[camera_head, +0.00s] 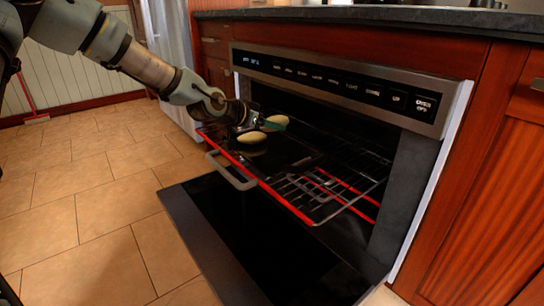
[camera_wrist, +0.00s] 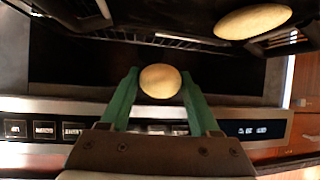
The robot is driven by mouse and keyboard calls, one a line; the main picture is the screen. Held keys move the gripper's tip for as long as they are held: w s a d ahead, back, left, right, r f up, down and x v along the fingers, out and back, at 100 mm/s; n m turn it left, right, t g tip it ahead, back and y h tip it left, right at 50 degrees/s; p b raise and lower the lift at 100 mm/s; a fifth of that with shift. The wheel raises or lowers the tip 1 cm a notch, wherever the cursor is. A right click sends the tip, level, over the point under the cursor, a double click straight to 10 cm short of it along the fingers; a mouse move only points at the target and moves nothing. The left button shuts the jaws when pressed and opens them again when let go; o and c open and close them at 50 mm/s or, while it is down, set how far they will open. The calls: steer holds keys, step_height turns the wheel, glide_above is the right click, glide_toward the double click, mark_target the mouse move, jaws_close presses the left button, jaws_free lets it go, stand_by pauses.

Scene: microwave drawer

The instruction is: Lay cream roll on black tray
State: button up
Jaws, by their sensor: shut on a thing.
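My gripper (camera_head: 268,125) reaches in from the left over the pulled-out oven rack. Its green fingers, also in the wrist view (camera_wrist: 157,88), are shut on a pale, rounded cream roll (camera_wrist: 160,81). In the head view this roll (camera_head: 273,123) is partly covered by the fingers. A second pale roll (camera_head: 251,137) lies on the black tray (camera_head: 286,151), nearer the rack's front; it is at the top right of the wrist view (camera_wrist: 252,21). I cannot tell whether the held roll touches the tray.
The oven door (camera_head: 255,240) is folded down in front. The wire rack (camera_head: 318,192) has red edges, a grey handle (camera_head: 231,170) and bare bars to the right of the tray. The control panel (camera_head: 340,85) runs above the opening, close to my gripper.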

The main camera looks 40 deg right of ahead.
mark_target(270, 160)
step_height(270, 160, down, 9)
steer(key=b, duration=0.2)
steer(key=shift+f+b, duration=0.1)
steer(key=shift+b, duration=0.25)
steer(key=shift+f, duration=0.2)
steer(key=o, duration=1.4)
steer(key=shift+r, duration=0.1)
steer(key=shift+c, duration=0.2)
steer(key=shift+r, duration=0.15)
steer(key=w+p+v, duration=0.1)
steer(key=p+v, duration=0.2)
steer(key=v, duration=0.9)
steer(key=shift+s, duration=0.45)
